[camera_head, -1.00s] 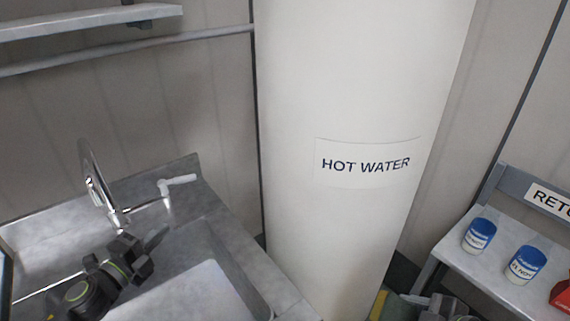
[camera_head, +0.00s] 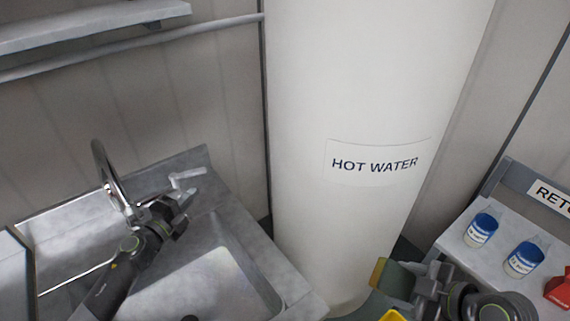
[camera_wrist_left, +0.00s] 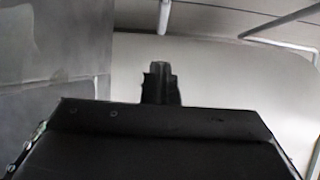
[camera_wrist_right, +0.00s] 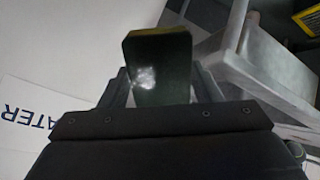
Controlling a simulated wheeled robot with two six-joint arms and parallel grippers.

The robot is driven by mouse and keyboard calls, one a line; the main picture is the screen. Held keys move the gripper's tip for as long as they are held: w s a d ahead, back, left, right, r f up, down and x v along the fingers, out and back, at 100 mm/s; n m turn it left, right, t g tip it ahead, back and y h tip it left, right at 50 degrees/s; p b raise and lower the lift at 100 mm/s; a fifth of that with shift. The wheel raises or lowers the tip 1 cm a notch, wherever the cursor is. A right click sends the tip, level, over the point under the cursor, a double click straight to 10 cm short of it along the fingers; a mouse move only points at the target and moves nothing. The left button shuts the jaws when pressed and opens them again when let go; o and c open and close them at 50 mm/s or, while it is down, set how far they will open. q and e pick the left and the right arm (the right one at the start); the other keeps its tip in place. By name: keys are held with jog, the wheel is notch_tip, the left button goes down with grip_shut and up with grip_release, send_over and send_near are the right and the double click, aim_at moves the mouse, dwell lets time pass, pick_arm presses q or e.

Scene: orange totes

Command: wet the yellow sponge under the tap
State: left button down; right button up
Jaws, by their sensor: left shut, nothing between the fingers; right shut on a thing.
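The yellow sponge (camera_head: 379,272), with a dark green face, is held in my right gripper (camera_head: 408,282), which is shut on it in front of the white column. It also fills the jaws in the right wrist view (camera_wrist_right: 158,72). The curved metal tap (camera_head: 108,170) stands at the back of the steel sink (camera_head: 222,262). Its pale lever (camera_head: 187,177) points right. My left gripper (camera_head: 184,200) is shut and empty, just below the lever; I cannot tell whether they touch. No water shows under the spout. The left wrist view shows its closed fingers (camera_wrist_left: 160,84).
A white column (camera_head: 370,110) labelled HOT WATER stands between the sink and a right-hand shelf (camera_head: 480,262). Two blue-lidded tubs (camera_head: 481,230) and a red item (camera_head: 559,288) are on that shelf. A yellow object (camera_head: 392,315) shows at the bottom edge.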

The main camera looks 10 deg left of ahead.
aim_at(201, 173)
pick_arm(q)
jog(key=w, duration=0.2)
jog(key=w+a, duration=0.1)
jog(key=w, duration=0.1)
jog(key=shift+f, duration=0.1)
pick_arm(e)
jog(key=shift+f, duration=0.15)
pick_arm(q)
jog(key=shift+w+a+b, duration=0.3)
jog(key=shift+w+a, duration=0.05)
jog(key=shift+w, duration=0.3)
